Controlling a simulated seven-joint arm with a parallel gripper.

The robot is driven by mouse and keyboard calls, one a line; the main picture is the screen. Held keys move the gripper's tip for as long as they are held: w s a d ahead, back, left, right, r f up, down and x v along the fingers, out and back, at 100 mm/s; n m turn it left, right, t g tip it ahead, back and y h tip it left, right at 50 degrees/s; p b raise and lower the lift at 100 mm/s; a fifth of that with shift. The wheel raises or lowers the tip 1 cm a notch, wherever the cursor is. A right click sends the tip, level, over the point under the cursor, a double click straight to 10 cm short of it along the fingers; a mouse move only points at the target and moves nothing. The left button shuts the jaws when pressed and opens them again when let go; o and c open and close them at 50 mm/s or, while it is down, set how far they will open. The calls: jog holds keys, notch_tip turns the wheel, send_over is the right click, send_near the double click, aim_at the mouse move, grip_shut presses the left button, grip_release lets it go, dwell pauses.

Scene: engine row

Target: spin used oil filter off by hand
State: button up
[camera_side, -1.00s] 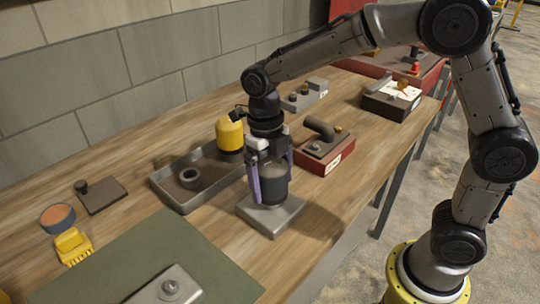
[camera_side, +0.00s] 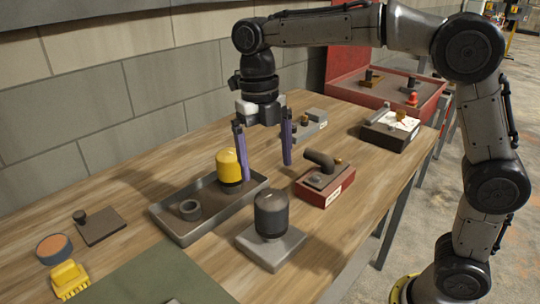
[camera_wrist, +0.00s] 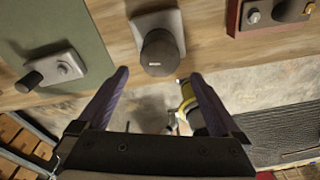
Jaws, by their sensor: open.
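The used oil filter is a dark grey cylinder (camera_side: 271,214) standing upright on a square grey metal block (camera_side: 262,248) on the bench. In the wrist view the dark filter (camera_wrist: 159,52) shows end-on, beyond and between the fingertips. A yellow filter (camera_side: 229,166) stands at the tray's right end, partly behind a finger in the side view. My gripper (camera_side: 264,160) has two purple fingers spread wide with nothing between them. It hangs above and behind the dark filter, apart from it. In the wrist view the gripper (camera_wrist: 160,82) also looks empty.
A metal tray (camera_side: 178,232) holds a grey ring (camera_side: 189,209). A red block with a bent pipe (camera_side: 322,185) stands right of the filter. An orange-topped tin (camera_side: 54,248), a yellow brush (camera_side: 70,278) and a green mat (camera_side: 150,275) lie at the left.

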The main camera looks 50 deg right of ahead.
aim_at(272, 210)
jog(key=m, duration=0.9)
jog(key=shift+s+d+t, duration=0.1)
jog(key=shift+t, duration=0.2)
jog(key=m, duration=0.5)
jog(key=shift+s+r+m, duration=0.25)
jog(key=shift+r+m, duration=0.05)
jog(key=shift+m, duration=0.1)
jog(key=shift+s+r+m+t, duration=0.2)
jog(key=shift+m+t, duration=0.1)
jog(key=shift+m, duration=0.7)
jog(key=shift+s+r, duration=0.15)
notch_tip(272, 210, down, 14)
jog(key=shift+r, duration=0.2)
